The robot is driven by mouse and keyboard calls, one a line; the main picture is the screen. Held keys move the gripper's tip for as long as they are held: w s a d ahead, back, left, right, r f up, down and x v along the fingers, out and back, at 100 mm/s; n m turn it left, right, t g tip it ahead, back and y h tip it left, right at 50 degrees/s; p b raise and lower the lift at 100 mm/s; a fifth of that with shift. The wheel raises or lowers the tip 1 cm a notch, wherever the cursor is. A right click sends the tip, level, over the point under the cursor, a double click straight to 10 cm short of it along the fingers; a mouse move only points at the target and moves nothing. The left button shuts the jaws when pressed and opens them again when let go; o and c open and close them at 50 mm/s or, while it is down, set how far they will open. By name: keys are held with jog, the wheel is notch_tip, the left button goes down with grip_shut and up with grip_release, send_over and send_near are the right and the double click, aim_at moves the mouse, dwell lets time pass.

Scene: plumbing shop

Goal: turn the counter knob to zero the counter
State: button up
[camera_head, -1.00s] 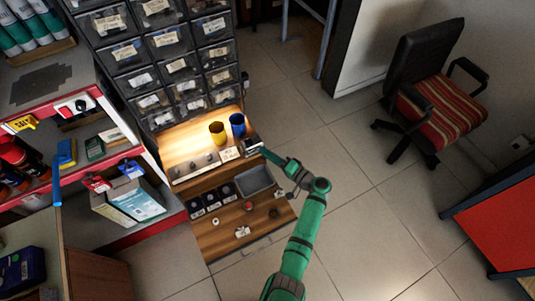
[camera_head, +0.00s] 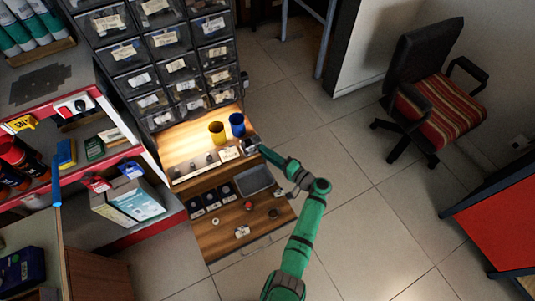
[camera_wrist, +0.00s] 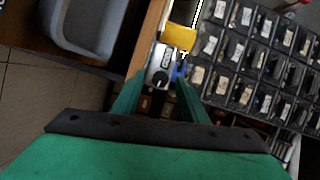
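The counter (camera_wrist: 166,57) is a small pale box with a round black knob (camera_wrist: 160,79) on its face in the wrist view. In the head view the counter (camera_head: 250,144) sits at the right end of the lit wooden shelf, partly hidden by my gripper (camera_head: 263,150). In the wrist view my gripper (camera_wrist: 158,90) has its two green fingers apart, one on each side of the knob. Nothing is seen held between them. I cannot tell whether a fingertip touches the knob.
A yellow cup (camera_head: 217,132) and a blue cup (camera_head: 237,124) stand close behind the counter. A grey tray (camera_head: 255,180) lies on the lower wooden surface. The drawer cabinet (camera_head: 165,55) rises behind. Open floor (camera_head: 370,215) lies to the right.

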jog(key=v, duration=1)
jog(key=shift+s+d, duration=0.3)
jog(key=shift+a, duration=0.1)
